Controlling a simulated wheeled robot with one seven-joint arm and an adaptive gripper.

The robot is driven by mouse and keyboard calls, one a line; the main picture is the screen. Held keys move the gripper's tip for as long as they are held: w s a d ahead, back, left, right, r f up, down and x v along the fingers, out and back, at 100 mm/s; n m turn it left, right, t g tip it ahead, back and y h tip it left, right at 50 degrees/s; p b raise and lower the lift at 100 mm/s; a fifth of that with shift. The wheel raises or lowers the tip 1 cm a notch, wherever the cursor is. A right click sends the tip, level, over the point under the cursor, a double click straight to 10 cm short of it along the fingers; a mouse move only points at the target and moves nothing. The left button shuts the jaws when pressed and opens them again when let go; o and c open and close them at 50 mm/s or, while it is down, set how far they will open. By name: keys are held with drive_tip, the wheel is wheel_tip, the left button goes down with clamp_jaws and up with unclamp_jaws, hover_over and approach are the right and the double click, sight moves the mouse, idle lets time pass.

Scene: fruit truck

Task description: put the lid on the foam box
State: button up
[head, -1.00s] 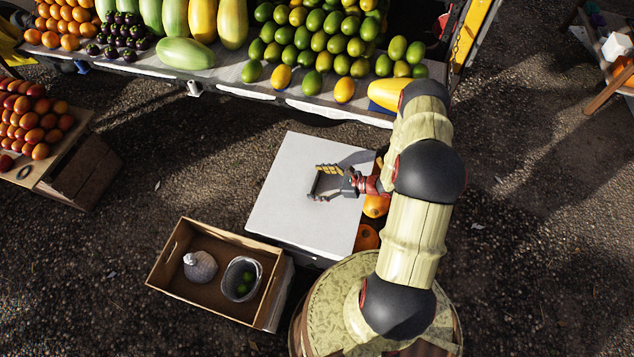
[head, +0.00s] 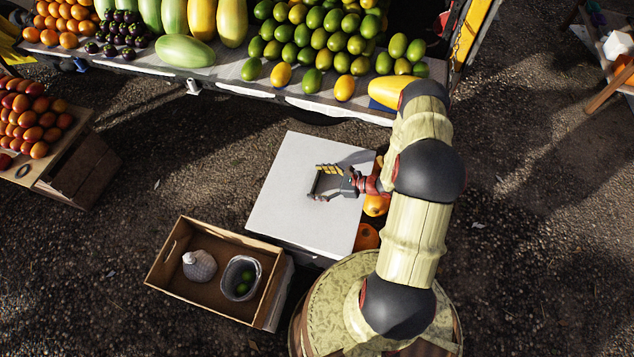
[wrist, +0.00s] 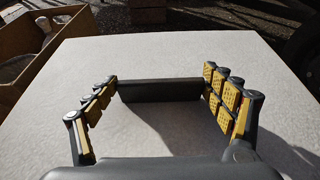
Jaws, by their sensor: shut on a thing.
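The lid (head: 285,205) is a flat white square slab with a dark bar handle (wrist: 160,89) on its top. My gripper (head: 326,183) is over the lid's right-middle part. In the wrist view, its yellow-padded fingers stand at the two ends of the handle, shut on it. The lid lies roughly level and hides the top of what is under it.
A cardboard box (head: 173,245) with a pale round item (head: 199,266) and a small bin (head: 240,278) stands at front left. Orange fruit (head: 366,237) lies at the lid's right, beside my arm. A fruit stall (head: 230,72) runs along the back. Ground is open at right.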

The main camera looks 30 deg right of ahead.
drive_tip(key=o, duration=1.5)
drive_tip(key=shift+o, duration=0.7)
drive_tip(key=v, duration=1)
drive_tip(key=shift+s+d+r, duration=0.1)
drive_tip(key=shift+s+d, duration=0.05)
drive_tip(key=shift+v, duration=0.75)
drive_tip(key=shift+s, duration=0.1)
